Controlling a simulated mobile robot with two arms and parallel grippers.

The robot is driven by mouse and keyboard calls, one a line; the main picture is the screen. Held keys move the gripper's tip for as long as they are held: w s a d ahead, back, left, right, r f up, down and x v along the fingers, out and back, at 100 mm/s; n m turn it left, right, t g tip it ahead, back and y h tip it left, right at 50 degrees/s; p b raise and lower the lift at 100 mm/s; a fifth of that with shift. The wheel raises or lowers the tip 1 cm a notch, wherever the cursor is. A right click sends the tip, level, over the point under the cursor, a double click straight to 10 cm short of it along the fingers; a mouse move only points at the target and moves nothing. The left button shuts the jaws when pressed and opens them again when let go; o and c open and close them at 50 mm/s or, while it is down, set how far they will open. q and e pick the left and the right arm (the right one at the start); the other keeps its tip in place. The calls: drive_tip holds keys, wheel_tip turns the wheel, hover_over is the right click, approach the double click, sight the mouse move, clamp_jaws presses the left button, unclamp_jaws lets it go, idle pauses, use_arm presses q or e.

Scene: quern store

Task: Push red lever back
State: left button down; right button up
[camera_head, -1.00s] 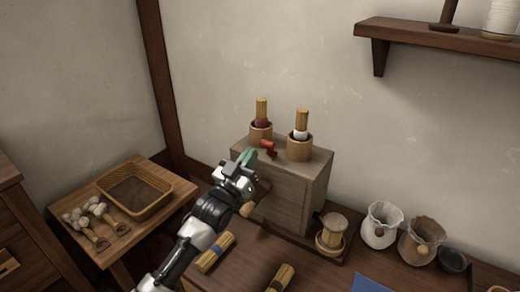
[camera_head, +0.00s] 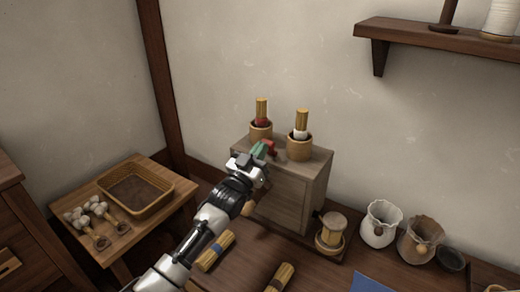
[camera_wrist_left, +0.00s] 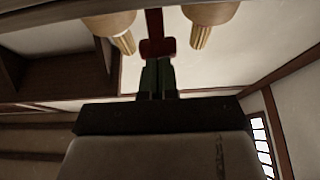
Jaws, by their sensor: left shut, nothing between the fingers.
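A red lever (camera_head: 270,147) sticks out at the top front of a wooden box (camera_head: 287,195), between two round wooden cups. My left gripper (camera_head: 261,150) is shut and empty, with its green fingertips right at the lever and partly covering it. In the left wrist view the red lever (camera_wrist_left: 156,46) is straight ahead of the closed fingertips (camera_wrist_left: 157,66). They look to be touching or almost touching; I cannot tell which. My right gripper is not in view.
The left cup (camera_head: 261,130) holds a red-banded bundle and the right cup (camera_head: 299,147) a white-banded one, close on both sides of the lever. Bundles (camera_head: 215,251), a jar (camera_head: 331,233) and cloth pouches (camera_head: 381,225) are on the table. A basket (camera_head: 135,190) stands left.

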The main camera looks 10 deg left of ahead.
use_arm(q)
drive_tip(key=w+r+g+y+p, duration=0.1)
drive_tip(key=g+p, duration=0.1)
drive_tip(key=p, duration=0.3)
drive_tip(key=w+r+g+p, duration=0.1)
drive_tip(key=g+p, duration=0.1)
drive_tip(key=p, duration=0.2)
drive_tip(key=w+d+r+g+y+p, duration=0.1)
drive_tip(key=r+g+p, duration=0.1)
drive_tip(key=p, duration=0.3)
drive_tip(key=shift+w+d+g+y+p, duration=0.1)
drive_tip(key=shift+w+g+y+p, duration=0.2)
drive_tip(key=shift+w+g+p, duration=0.1)
drive_tip(key=shift+w+d+f+g+y+p, duration=0.15)
drive_tip(key=shift+w+d+g+y+p, duration=0.15)
drive_tip(key=shift+w+g+p, duration=0.35)
drive_tip(key=shift+g, duration=0.45)
drive_tip(key=shift+w+f, duration=0.1)
drive_tip(key=shift+f, duration=0.2)
drive_tip(key=shift+r, duration=0.1)
drive_tip(key=shift+r+p, duration=0.65)
drive_tip(key=shift+r, duration=0.1)
